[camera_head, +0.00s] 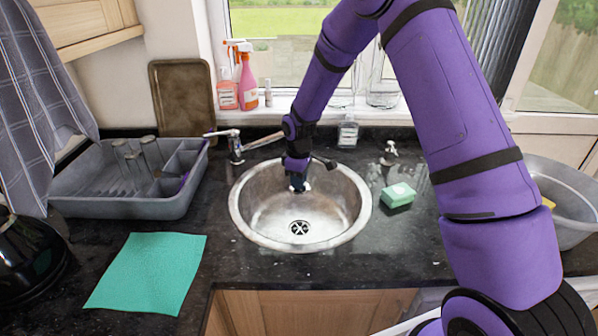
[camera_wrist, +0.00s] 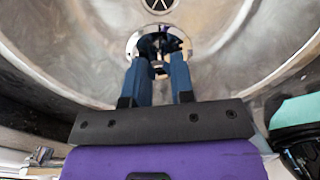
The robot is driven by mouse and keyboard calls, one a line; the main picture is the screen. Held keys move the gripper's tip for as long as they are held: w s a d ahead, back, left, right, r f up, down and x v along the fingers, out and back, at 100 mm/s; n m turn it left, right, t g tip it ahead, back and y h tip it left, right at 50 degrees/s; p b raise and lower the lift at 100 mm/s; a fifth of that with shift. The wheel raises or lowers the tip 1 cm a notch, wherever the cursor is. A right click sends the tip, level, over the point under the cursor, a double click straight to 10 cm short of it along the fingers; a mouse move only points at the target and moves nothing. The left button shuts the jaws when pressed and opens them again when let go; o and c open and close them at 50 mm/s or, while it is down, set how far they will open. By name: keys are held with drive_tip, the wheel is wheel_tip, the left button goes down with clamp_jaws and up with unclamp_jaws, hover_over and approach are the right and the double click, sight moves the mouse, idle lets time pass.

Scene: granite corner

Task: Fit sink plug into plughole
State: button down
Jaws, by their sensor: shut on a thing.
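My gripper (camera_head: 297,184) reaches down into the round steel sink (camera_head: 262,218), over its back half. In the wrist view its two blue fingers (camera_wrist: 159,75) are shut on the sink plug (camera_wrist: 133,44), a pale disc with a dark middle. Only a small bit of the plug shows in the head view, behind the fingers. The plughole (camera_head: 299,228), dark with a cross-shaped grate, is open at the sink bottom, nearer the front than the gripper. It also shows at the top edge of the wrist view (camera_wrist: 158,4), partly cut off and apart from the plug.
The sink's front half is clear.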

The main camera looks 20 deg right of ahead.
sight(299, 191)
drive_tip(key=shift+f, duration=2.25)
drive_tip(key=c, duration=0.9)
unclamp_jaws()
drive_tip(key=shift+r, duration=3.5)
